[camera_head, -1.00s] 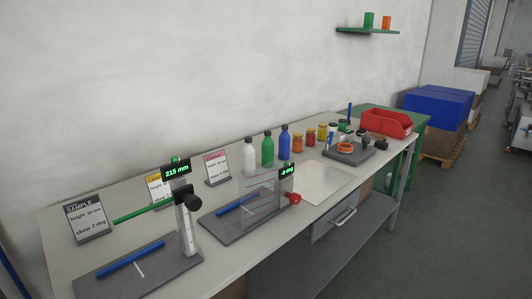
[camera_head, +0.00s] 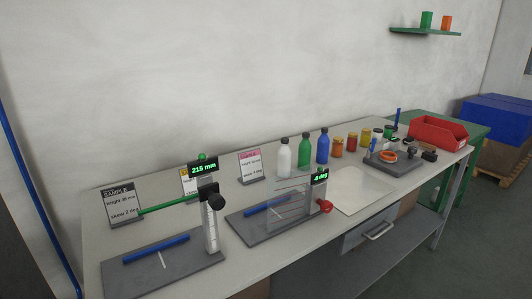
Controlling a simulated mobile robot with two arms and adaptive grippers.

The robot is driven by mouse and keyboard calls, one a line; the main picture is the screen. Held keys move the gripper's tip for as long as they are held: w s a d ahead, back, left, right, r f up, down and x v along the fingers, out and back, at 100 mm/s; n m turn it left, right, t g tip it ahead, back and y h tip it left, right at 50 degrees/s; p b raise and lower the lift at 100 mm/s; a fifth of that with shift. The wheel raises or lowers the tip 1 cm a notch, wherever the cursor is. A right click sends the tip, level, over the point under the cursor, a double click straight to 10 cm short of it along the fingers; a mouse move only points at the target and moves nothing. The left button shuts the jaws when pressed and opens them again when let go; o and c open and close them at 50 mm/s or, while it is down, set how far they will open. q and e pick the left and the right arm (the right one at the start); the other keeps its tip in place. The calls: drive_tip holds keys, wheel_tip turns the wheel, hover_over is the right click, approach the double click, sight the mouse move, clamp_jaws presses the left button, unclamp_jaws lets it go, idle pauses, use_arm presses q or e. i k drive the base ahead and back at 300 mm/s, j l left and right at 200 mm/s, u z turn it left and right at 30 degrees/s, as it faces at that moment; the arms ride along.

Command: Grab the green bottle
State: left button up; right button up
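The green bottle (camera_head: 304,150) has a dark cap and stands upright on the bench, toward the back. It is between a white bottle (camera_head: 284,157) on its left and a blue bottle (camera_head: 323,147) on its right. Its lower part is close behind the clear plate of a measuring stand. Neither of my grippers shows in the head view.
The bench (camera_head: 250,261) holds a height gauge (camera_head: 211,220) at the left and a skew stand (camera_head: 292,200) in front of the bottles. Several small jars (camera_head: 337,147) stand to the right. A red bin (camera_head: 438,133) is at the far right. A pale mat (camera_head: 362,191) lies bare.

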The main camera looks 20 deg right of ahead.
sight(305, 149)
drive_tip(key=l+u, duration=0.15)
drive_tip(key=l, duration=0.3)
drive_tip(key=k+l+u, duration=0.15)
drive_tip(key=l, duration=0.25)
drive_tip(key=l+u, duration=0.15)
drive_tip(key=l, duration=0.3)
drive_tip(key=k+l+u, duration=0.15)
drive_tip(key=l, duration=0.25)
drive_tip(key=k+l+u, duration=0.15)
drive_tip(key=l, duration=0.3)
drive_tip(key=k+l+u, duration=0.15)
drive_tip(key=l, duration=0.25)
